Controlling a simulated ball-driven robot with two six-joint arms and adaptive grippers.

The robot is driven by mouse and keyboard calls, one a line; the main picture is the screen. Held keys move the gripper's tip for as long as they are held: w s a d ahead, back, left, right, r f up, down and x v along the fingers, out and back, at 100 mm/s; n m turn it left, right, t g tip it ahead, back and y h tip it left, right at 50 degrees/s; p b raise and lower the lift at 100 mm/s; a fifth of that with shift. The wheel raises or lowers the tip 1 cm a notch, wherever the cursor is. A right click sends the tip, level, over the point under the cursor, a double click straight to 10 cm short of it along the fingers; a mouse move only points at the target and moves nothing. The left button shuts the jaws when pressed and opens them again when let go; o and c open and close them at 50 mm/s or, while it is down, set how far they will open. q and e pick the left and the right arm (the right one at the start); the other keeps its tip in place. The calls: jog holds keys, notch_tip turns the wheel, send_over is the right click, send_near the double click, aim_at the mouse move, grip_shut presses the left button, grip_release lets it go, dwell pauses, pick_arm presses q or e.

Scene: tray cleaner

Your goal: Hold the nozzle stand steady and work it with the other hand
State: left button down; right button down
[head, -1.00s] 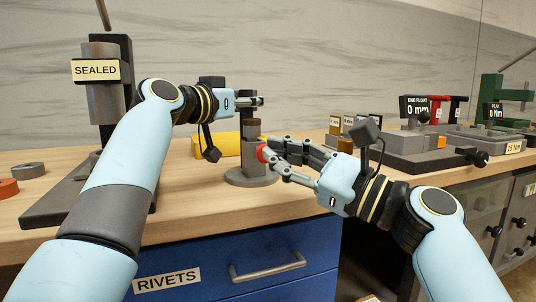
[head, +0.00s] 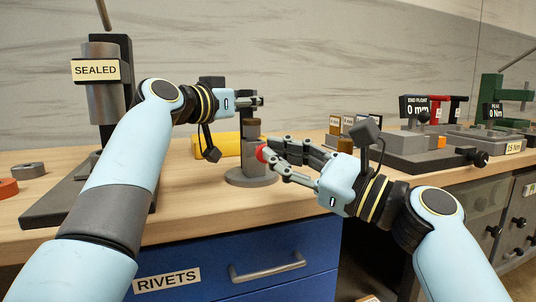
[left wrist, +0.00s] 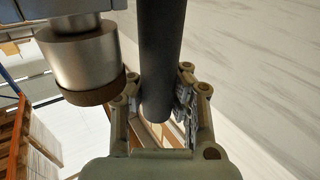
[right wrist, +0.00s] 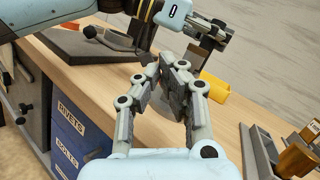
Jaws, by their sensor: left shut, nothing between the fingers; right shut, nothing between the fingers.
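The nozzle stand (head: 251,178) is a grey upright on a round base, with a dark post and a red knob (head: 262,153) facing right. My left gripper (head: 260,102) is at the top of the stand, its fingers shut. In the left wrist view a dark post (left wrist: 160,50) shows between its finger links, beside a silver cylinder with a brown rim (left wrist: 82,55). My right gripper (head: 268,149) is shut at the red knob; whether it touches is unclear. In the right wrist view its fingers (right wrist: 176,70) hide the knob and part of the stand.
A press with a SEALED label (head: 96,70) stands at the left. A yellow object (head: 215,145) lies behind the stand. Gauge fixtures (head: 410,148) fill the right of the bench. A blue RIVETS drawer (head: 220,268) is below. Bare wood (head: 195,200) lies in front.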

jog(key=shift+w, duration=0.1)
jog(key=shift+w+a, duration=0.15)
jog(key=shift+w, duration=0.15)
jog(key=shift+w+a, duration=0.25)
jog(key=shift+w, duration=0.45)
dwell(0.9)
jog(key=shift+s, duration=0.1)
jog(key=shift+s+d, duration=0.2)
jog(key=shift+s, duration=0.35)
jog(key=shift+s+d, duration=0.2)
jog(key=shift+s, duration=0.3)
jog(key=s, duration=0.1)
jog(key=s+d, duration=0.1)
jog(key=s, duration=0.2)
jog(key=shift+s+d, duration=0.35)
dwell(1.8)
